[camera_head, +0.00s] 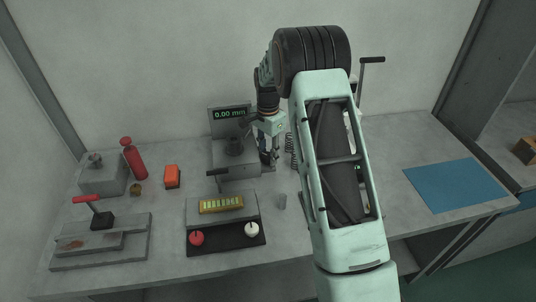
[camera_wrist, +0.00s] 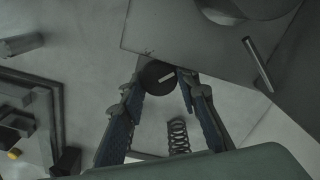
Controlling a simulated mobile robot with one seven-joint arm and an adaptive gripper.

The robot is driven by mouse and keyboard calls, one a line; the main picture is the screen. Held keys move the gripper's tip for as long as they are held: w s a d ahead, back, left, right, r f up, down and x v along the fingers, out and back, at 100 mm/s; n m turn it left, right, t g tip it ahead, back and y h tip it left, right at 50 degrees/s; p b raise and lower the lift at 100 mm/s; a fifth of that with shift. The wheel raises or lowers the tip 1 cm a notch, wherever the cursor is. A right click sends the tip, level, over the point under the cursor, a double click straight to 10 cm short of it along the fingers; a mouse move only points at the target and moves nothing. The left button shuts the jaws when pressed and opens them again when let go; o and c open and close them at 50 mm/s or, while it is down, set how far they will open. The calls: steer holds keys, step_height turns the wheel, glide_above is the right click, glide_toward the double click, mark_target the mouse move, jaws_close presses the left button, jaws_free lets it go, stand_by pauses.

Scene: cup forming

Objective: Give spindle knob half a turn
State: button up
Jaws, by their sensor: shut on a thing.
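The spindle knob (camera_wrist: 155,78) is a dark round disc with a short white mark, seen in the wrist view at the lower edge of a grey plate. The mark points to the right and slightly up in that view. My gripper (camera_wrist: 163,74) has its two fingers on either side of the knob and is shut on it. In the head view my gripper (camera_head: 269,157) is at the right side of the gauge stand, whose screen (camera_head: 230,113) reads 0.00 mm. The knob is hidden there by my gripper.
A coil spring (camera_wrist: 178,137) stands close to my gripper; it also shows in the head view (camera_head: 290,150). A panel with red and white knobs (camera_head: 226,237) is in front. A red bottle (camera_head: 134,160) and orange block (camera_head: 172,177) are left. A blue mat (camera_head: 455,185) lies right.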

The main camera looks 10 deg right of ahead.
mark_target(268, 154)
steer(key=o, duration=1.2)
steer(key=shift+c, duration=0.2)
steer(key=shift+r, duration=0.1)
step_height(268, 154, up, 6)
steer(key=shift+r, duration=0.95)
steer(key=shift+d, duration=0.1)
